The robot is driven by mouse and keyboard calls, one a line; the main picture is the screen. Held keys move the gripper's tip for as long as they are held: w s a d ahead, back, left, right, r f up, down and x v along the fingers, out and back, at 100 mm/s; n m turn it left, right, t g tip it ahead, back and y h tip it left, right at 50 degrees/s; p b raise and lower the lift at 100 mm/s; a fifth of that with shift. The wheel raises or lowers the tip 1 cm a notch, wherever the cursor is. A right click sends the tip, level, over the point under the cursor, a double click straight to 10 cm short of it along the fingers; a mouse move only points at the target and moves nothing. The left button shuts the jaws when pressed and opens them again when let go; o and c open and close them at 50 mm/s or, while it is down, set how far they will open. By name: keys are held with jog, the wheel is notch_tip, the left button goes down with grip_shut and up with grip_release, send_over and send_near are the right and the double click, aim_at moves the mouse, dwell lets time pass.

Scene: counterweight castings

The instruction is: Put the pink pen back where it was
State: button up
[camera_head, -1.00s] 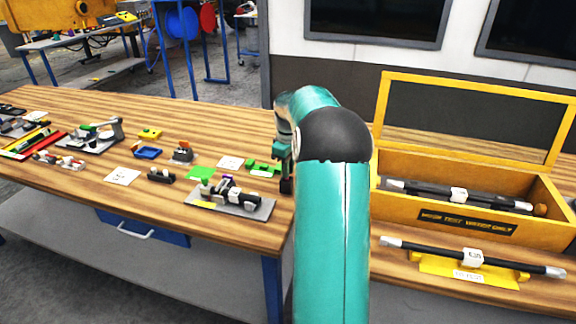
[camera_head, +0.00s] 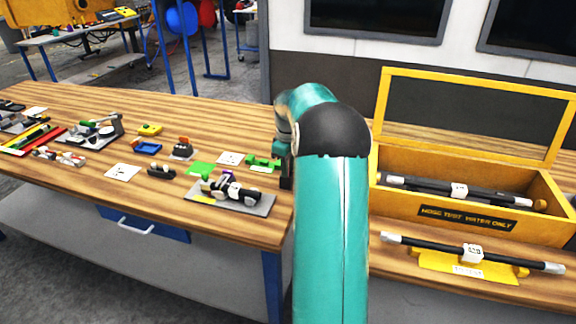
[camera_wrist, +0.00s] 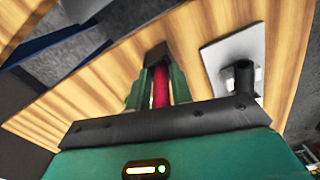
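The pink pen (camera_wrist: 160,87) shows in the wrist view as a dark pink-red bar between the green fingers of my gripper (camera_wrist: 157,58). The black fingertips look closed together at its far end, and the rest of the pen is hidden by the gripper. In the head view my gripper (camera_head: 286,180) is mostly behind my teal arm. It is over the wooden table, just right of a grey plate (camera_head: 258,209) with a black and white device on it. The pen cannot be made out in the head view.
A green block (camera_head: 263,161), a green square (camera_head: 201,169) and white cards lie left of my gripper. A yellow open box (camera_head: 440,211) with a dark bar stands right, with another bar (camera_head: 420,246) on a yellow stand before it. The wooden table's (camera_head: 110,192) front edge is near.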

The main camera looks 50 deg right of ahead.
jog(key=o, duration=0.3)
jog(key=shift+r, duration=0.15)
notch_tip(320, 180, up, 14)
jog(key=shift+f, duration=0.2)
jog(key=shift+o, duration=0.5)
dwell(0.5)
